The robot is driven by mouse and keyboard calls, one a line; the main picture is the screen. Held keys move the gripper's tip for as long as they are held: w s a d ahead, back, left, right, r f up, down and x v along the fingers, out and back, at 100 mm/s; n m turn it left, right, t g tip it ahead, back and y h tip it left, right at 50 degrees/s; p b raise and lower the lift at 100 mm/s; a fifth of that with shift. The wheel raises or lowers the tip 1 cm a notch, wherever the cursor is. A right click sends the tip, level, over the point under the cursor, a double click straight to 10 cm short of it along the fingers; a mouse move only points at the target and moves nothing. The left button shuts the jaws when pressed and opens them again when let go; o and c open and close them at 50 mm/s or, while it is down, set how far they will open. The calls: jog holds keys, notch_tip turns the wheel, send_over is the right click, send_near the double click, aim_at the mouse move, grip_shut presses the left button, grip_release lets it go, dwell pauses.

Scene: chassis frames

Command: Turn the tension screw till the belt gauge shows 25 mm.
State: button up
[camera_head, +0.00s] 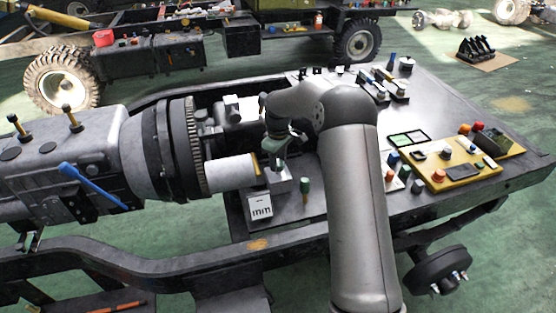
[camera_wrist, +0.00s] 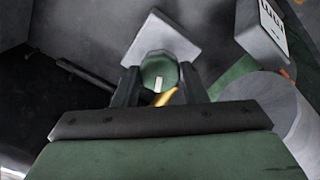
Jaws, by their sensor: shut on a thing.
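The tension screw has a green round head with a white mark, seen in the wrist view (camera_wrist: 158,68). It stands at a pale grey block (camera_wrist: 160,35), which also shows in the head view (camera_head: 283,183). My gripper (camera_head: 279,163) points down over that block, its two dark fingers closed on opposite sides of the green head. In the head view the fingers hide most of the screw. The belt gauge (camera_head: 260,207) is a white plate marked "mm", in front of the block; its number cannot be read. A thin yellow strip (camera_head: 256,163) shows beside my gripper.
A white cylinder (camera_head: 231,172) lies close on the left, joined to the grey engine housing (camera_head: 160,150). A yellow panel (camera_head: 455,165) with buttons lies further right on the dark bench.

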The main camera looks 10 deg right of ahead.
jog(key=shift+r+n, duration=0.1)
jog(key=shift+n, duration=0.4)
jog(key=o, duration=1)
jog(key=shift+c, duration=0.2)
notch_tip(320, 180, up, 17)
jog(key=shift+r+b, duration=0.2)
jog(key=shift+b, duration=0.15)
jog(key=shift+s+a, duration=0.1)
